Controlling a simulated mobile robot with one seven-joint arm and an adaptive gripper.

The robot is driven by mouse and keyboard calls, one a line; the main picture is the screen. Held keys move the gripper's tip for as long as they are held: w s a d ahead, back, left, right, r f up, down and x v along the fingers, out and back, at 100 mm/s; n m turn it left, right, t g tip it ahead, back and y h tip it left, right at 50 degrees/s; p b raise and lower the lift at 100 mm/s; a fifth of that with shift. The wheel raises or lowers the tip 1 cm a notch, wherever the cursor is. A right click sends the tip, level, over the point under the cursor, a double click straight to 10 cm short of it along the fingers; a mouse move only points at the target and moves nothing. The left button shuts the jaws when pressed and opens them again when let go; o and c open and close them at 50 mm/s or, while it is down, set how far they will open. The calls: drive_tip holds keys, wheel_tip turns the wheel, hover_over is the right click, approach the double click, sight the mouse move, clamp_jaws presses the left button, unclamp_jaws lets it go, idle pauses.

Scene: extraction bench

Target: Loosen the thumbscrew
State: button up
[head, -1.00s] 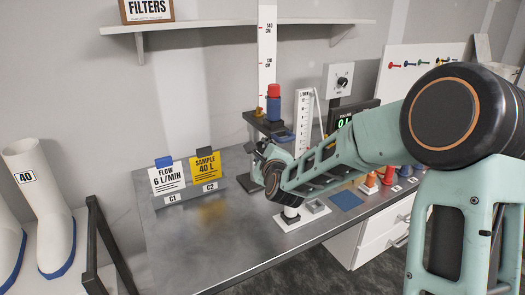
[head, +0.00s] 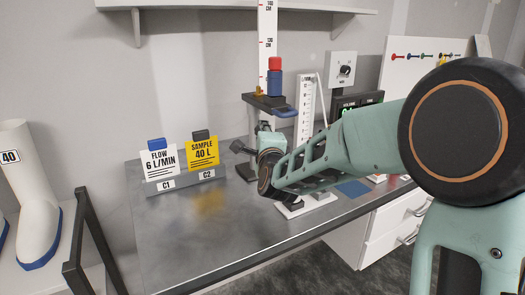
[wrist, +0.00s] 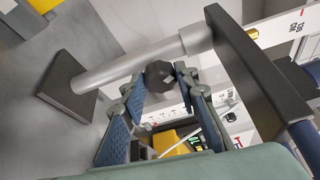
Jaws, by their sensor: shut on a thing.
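The thumbscrew is a black lobed knob (wrist: 160,74) beside the grey post (wrist: 124,72) of a stand, just below the collar (wrist: 195,39) in the wrist view. My gripper (wrist: 157,80) has its blue-padded fingers on both sides of the knob and is shut on it. In the head view my gripper (head: 252,143) is at the stand's post, under its dark platform (head: 267,101); the knob is hidden there by the gripper and wrist. The stand's square dark foot (wrist: 66,86) rests on the bench.
A red and blue cylinder (head: 274,80) stands on the platform beside a tall scale (head: 267,35). Two cards, white FLOW (head: 159,164) and yellow SAMPLE (head: 203,152), stand to the left on the grey bench (head: 205,225). A readout box (head: 357,105) is at right. The bench's front left is clear.

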drive_tip(key=n+b, duration=0.1)
drive_tip(key=b, duration=0.2)
drive_tip(key=n+t+b, duration=0.1)
drive_tip(key=n+b, duration=0.1)
drive_tip(key=b, duration=0.2)
drive_tip(key=shift+f+n+t, duration=0.3)
drive_tip(key=shift+r, duration=0.1)
drive_tip(key=o, duration=1.1)
drive_tip(key=shift+o, duration=0.2)
drive_tip(key=v, duration=0.7)
drive_tip(key=shift+s, duration=0.25)
drive_tip(key=shift+d, duration=0.15)
